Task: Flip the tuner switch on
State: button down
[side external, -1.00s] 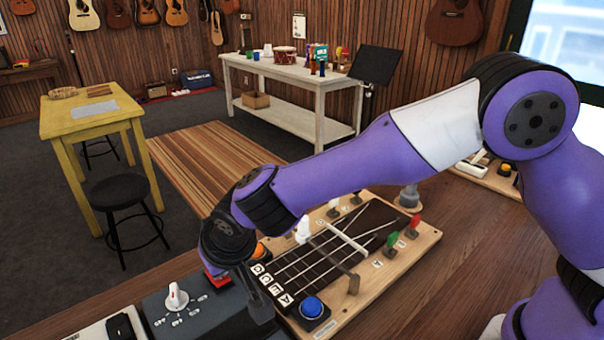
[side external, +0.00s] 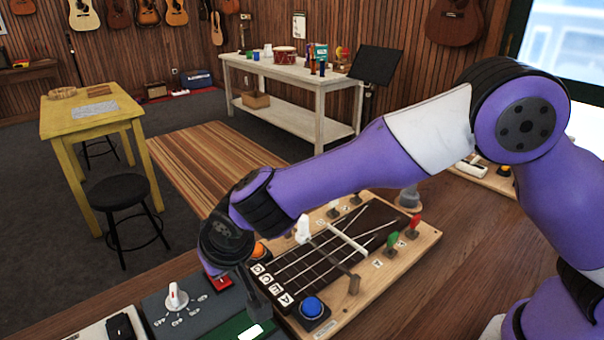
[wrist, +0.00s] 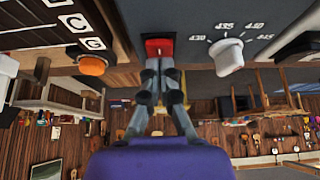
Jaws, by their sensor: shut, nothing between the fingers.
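The tuner is a dark grey box (side external: 170,300) at the bottom of the side view, with a white dial knob (side external: 175,297). The knob also shows in the wrist view (wrist: 228,55), among printed numbers. The tuner's red switch (side external: 218,284) sits near its back edge, partly hidden by my wrist; the wrist view shows it (wrist: 159,47) just beyond my fingertips. A panel on the tuner (side external: 243,328) shows green with a bright white patch. My gripper (wrist: 160,72) is shut and empty, close to the red switch; I cannot tell whether it touches.
A wooden board with strings (side external: 330,250) lies right of the tuner, with a blue button (side external: 312,308), an orange button (side external: 260,250) and several pegs. A black switch on a white box (side external: 120,326) is left of the tuner. Bare wooden counter (side external: 440,275) lies on the right.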

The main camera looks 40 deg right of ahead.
aim_at(222, 280)
jog(key=shift+w+r, duration=0.15)
jog(key=shift+w, duration=0.1)
jog(key=shift+r, duration=0.2)
notch_tip(222, 280, up, 4)
jog(key=shift+s+r, duration=0.1)
jog(key=s+r, duration=0.6)
jog(key=s, duration=0.1)
jog(key=shift+r, duration=0.25)
